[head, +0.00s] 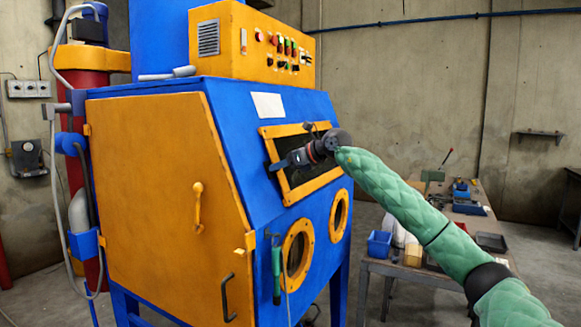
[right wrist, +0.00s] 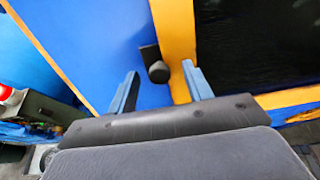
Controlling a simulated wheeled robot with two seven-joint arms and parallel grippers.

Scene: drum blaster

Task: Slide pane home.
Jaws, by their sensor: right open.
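The blaster cabinet's sloped blue front (head: 235,125) has a yellow window frame (head: 290,194) around a dark pane (head: 318,181). In the right wrist view the dark pane (right wrist: 255,45) fills the upper right, beside the yellow frame strip (right wrist: 176,35). A black knob on a small dark plate (right wrist: 157,68) stands at the frame's left edge. My right gripper (head: 276,165) is open in front of the window's left side. In its wrist view the two fingertips (right wrist: 160,72) lie either side of the knob, with gaps on both sides. The gripper hides part of the window in the head view. My left gripper is not in view.
Two round yellow-rimmed ports (head: 297,250) sit below the window, with a green-handled tool (head: 276,272) hanging nearby. A yellow control box (head: 250,45) tops the cabinet. A workbench with bins (head: 380,243) stands at the right. Floor between cabinet and bench looks narrow.

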